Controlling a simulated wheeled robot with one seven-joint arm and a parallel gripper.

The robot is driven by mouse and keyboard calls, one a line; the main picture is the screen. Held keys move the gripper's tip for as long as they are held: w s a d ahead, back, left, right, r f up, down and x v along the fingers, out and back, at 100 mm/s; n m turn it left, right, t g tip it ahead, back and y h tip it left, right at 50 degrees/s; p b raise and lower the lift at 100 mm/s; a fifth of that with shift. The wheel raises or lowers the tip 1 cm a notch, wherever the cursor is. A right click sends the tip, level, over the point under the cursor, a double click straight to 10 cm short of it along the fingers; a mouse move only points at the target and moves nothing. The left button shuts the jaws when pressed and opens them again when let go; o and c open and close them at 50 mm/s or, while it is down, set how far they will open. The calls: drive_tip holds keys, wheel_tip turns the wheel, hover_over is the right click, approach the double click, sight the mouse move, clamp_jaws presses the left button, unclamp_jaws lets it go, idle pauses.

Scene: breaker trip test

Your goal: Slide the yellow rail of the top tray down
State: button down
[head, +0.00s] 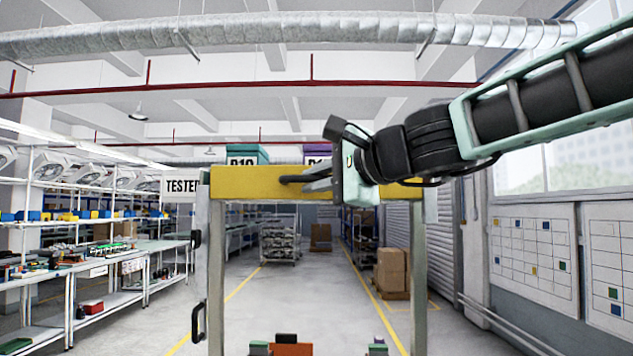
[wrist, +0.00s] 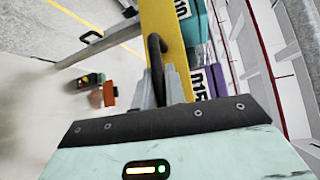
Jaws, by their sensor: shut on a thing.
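The yellow rail (head: 245,184) runs level across the top of the frame ahead, between two grey-green posts, in the head view. A dark bar handle (head: 290,179) sticks out from its front face. My gripper (head: 313,180) reaches in from the right and is shut on this handle. In the wrist view the rail (wrist: 160,18) runs up the picture, and the handle (wrist: 154,48) ends between my grey fingers (wrist: 160,92). My gripper hides the right part of the rail in the head view.
A teal bin (head: 247,152) and a purple bin (head: 318,155) show above the rail. Black handles (head: 198,322) are on the left post. A TESTER sign (head: 181,186) is at left. Orange and dark parts (head: 292,348) sit low between the posts. Open floor lies beyond.

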drive_tip(key=shift+f+b, duration=1.8)
drive_tip(key=shift+f, duration=0.45)
drive_tip(key=c, duration=1.5)
unclamp_jaws()
drive_tip(key=shift+o, duration=0.2)
drive_tip(key=b+v, duration=1.4)
drive_tip(key=v, duration=0.3)
drive_tip(key=shift+s, duration=0.25)
